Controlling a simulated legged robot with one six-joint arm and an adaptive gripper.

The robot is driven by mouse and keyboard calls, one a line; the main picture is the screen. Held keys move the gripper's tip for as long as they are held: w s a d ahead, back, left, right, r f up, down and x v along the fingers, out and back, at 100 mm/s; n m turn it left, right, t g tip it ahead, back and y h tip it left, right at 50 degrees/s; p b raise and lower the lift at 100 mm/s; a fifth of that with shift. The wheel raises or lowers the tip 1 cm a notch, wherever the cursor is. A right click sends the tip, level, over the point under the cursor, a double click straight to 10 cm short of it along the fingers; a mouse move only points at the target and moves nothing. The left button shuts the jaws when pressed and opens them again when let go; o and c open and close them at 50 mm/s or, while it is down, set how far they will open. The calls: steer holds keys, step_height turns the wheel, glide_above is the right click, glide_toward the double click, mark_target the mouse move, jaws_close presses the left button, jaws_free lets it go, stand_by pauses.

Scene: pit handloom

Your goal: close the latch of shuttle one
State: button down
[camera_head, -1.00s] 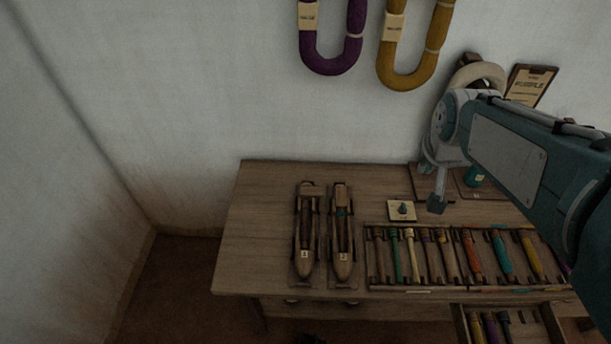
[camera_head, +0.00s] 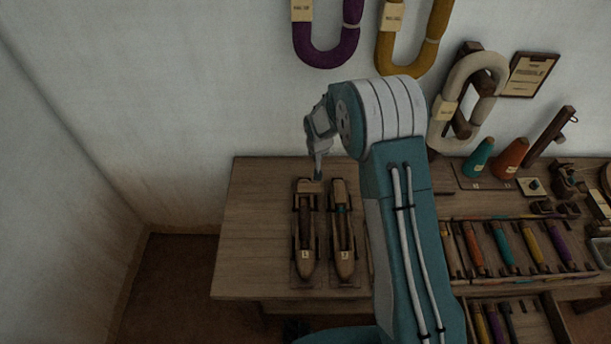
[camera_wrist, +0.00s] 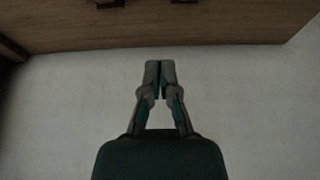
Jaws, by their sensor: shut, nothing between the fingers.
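Two wooden shuttles lie side by side on the table in the head view, pointed ends toward me. The left shuttle (camera_head: 305,238) carries a small tag that looks like a 1. The right shuttle (camera_head: 342,238) carries a similar tag that looks like a 2. A pale wooden piece (camera_head: 308,186) shows at the far end of the left shuttle; I cannot tell the latch's position. My gripper (camera_head: 318,177) is shut and empty, pointing down over that far end. I cannot tell whether it touches. In the wrist view its fingertips (camera_wrist: 160,65) are together.
The wooden table (camera_head: 250,215) is clear left of the shuttles. My arm hides part of the bobbin rack (camera_head: 590,268). An open drawer (camera_head: 543,318) is below it. Cones, a pale skein (camera_head: 440,135) and a clipboard (camera_head: 532,75) are at the back right.

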mark_target(310, 189)
steer(key=x, duration=1.1)
steer(key=shift+a, duration=0.25)
steer(key=shift+s+r, duration=0.15)
steer(key=shift+s, duration=1.95)
